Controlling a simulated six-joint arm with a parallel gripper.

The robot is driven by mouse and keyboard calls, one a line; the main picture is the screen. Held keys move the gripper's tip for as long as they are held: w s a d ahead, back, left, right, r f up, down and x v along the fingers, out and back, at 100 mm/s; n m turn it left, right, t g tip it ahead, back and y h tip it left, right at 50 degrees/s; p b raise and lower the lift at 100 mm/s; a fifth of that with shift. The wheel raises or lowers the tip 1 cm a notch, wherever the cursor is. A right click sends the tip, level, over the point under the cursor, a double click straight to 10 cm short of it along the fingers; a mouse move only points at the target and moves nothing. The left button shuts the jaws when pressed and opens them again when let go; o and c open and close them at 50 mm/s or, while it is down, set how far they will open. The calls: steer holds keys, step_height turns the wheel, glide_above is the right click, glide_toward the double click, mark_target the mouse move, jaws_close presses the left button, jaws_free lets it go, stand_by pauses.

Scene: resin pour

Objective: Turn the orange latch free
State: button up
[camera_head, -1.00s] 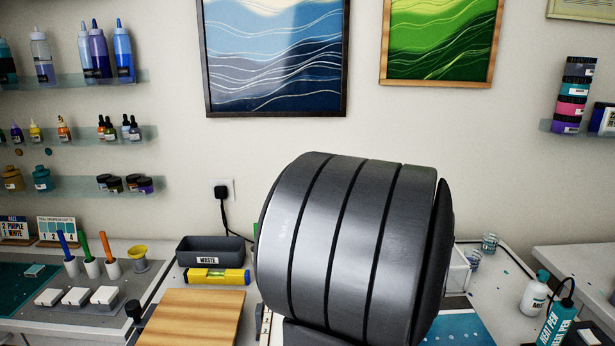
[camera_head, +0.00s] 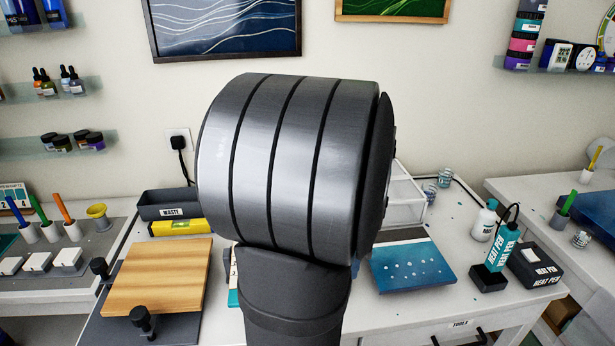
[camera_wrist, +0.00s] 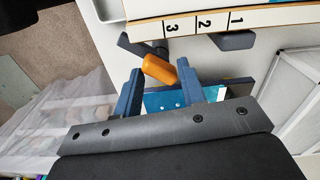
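The orange latch (camera_wrist: 160,70) shows in the wrist view as a short orange handle on a dark lever (camera_wrist: 140,46). It lies slanted at the tips of my gripper (camera_wrist: 160,77). The two blue fingers stand apart, one on each side of the latch's near end. The right finger is very close to the orange; I cannot tell whether it touches. In the head view my own dark grey arm fills the middle, and neither the latch nor my gripper shows there.
A strip numbered 1 to 3 (camera_wrist: 203,22) and a grey knob (camera_wrist: 235,40) lie beyond the latch. A wooden board (camera_head: 160,275) with black knobs is left of my arm. A blue dotted panel (camera_head: 412,268), heat pen (camera_head: 497,248) and white bin (camera_head: 404,198) are right.

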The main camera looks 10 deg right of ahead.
step_height(320, 180, up, 17)
steer(key=n, duration=0.9)
step_height(320, 180, down, 17)
steer(key=shift+f, duration=0.1)
